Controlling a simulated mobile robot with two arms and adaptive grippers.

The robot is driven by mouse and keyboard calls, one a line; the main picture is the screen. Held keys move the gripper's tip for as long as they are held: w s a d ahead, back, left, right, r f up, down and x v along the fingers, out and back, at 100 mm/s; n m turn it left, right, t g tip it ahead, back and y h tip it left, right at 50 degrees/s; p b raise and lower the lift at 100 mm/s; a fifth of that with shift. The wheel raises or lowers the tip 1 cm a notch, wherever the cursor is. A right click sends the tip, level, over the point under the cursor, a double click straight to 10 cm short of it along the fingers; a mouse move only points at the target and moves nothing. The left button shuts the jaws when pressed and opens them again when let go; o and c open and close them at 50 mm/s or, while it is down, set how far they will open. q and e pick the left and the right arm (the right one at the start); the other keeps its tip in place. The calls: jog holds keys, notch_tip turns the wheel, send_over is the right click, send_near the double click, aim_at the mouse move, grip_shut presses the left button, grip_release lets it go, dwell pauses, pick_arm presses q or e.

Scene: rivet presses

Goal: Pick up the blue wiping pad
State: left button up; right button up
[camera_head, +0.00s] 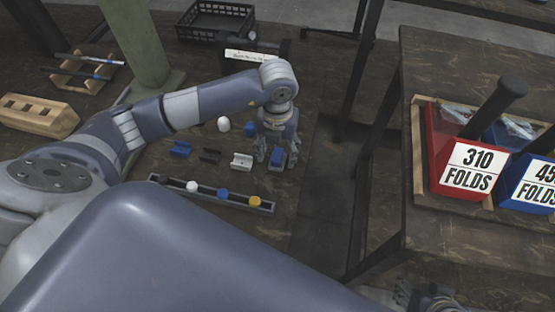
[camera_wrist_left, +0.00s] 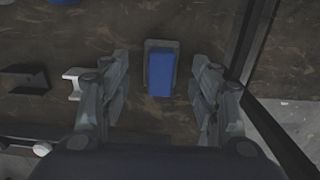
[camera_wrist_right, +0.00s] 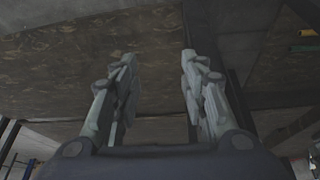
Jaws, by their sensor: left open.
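The blue wiping pad (camera_head: 277,157) is a small blue block at the right end of the work table, with a grey edge around its far end. In the left wrist view the pad (camera_wrist_left: 160,73) lies between the two fingers, apart from both. My left gripper (camera_head: 277,160) points down over it, open and empty. It also shows in the left wrist view (camera_wrist_left: 160,95). My right gripper (camera_wrist_right: 158,90) is open and empty in the right wrist view, facing a brown surface. Only a part of it shows at the bottom right of the head view.
Blue, black and white cradles (camera_head: 210,156) lie left of the pad. A tray (camera_head: 170,184) with white, blue and yellow pieces lies in front. A table leg (camera_head: 360,90) stands to the right. Red (camera_head: 450,145) and blue (camera_head: 520,170) bins stand on the right table.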

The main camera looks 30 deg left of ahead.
aim_at(278, 154)
pick_arm(q)
jog(key=shift+f, duration=0.75)
jog(key=c, duration=1)
pick_arm(e)
jog(key=shift+w+a+r+t, duration=0.2)
jog(key=shift+w+t, duration=0.1)
jog(key=shift+w, duration=0.3)
jog(key=shift+w+a+r+t, duration=0.15)
jog(key=shift+w+t, duration=0.15)
jog(key=shift+w, duration=0.25)
pick_arm(q)
jog(key=shift+c, duration=0.2)
jog(key=shift+w+r, duration=0.1)
